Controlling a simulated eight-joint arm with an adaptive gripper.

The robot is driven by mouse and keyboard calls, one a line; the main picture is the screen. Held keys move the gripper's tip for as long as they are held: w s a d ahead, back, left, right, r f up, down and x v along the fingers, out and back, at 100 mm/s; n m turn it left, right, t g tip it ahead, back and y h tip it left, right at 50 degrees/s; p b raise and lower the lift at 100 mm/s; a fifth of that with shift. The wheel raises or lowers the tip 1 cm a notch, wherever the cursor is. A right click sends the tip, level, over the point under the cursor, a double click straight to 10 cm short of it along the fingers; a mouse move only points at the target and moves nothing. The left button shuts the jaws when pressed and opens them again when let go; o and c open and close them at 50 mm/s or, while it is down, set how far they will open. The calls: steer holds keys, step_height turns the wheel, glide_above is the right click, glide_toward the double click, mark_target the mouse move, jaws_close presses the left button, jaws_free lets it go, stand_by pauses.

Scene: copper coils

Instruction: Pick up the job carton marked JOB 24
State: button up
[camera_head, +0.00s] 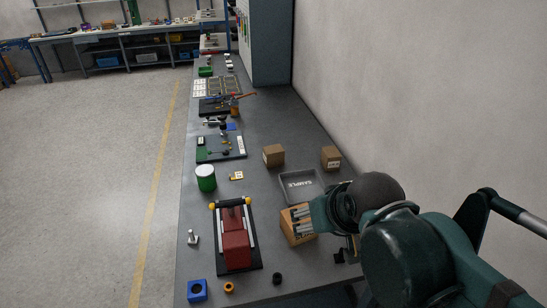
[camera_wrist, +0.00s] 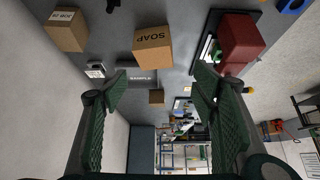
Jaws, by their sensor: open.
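In the head view my arm mostly hides that spot. My gripper (camera_wrist: 163,85) is open with nothing between its fingers. It also shows in the head view (camera_head: 295,220), overlapping a second carton (camera_head: 298,236). That carton appears in the wrist view marked SOAP (camera_wrist: 152,45), apart from the fingers there.
A grey SAMPLE tray (camera_head: 301,186) lies beyond the gripper. Two more cartons stand farther back, one left (camera_head: 274,156) and one right (camera_head: 331,158). A red vise (camera_head: 235,240) is to the left. The wall bounds the bench (camera_head: 285,120) on the right.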

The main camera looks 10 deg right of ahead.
steer(key=w+r+m+g+p, duration=0.2)
steer(key=w+r+m, duration=0.35)
steer(key=w, duration=0.85)
steer(key=m+g+h+p, duration=0.4)
steer(key=m+p, duration=0.2)
steer(key=m, duration=0.5)
glide_above(271, 149)
steer(key=a, duration=0.2)
steer(key=f, duration=1.8)
steer(key=shift+s+f, duration=0.25)
steer(key=shift+s, duration=0.1)
steer(key=shift+w+f+h, duration=0.25)
steer(key=shift+f+h, duration=0.05)
steer(key=shift+f, duration=0.15)
steer(key=shift+x, duration=1.25)
steer(key=shift+d+f, duration=0.1)
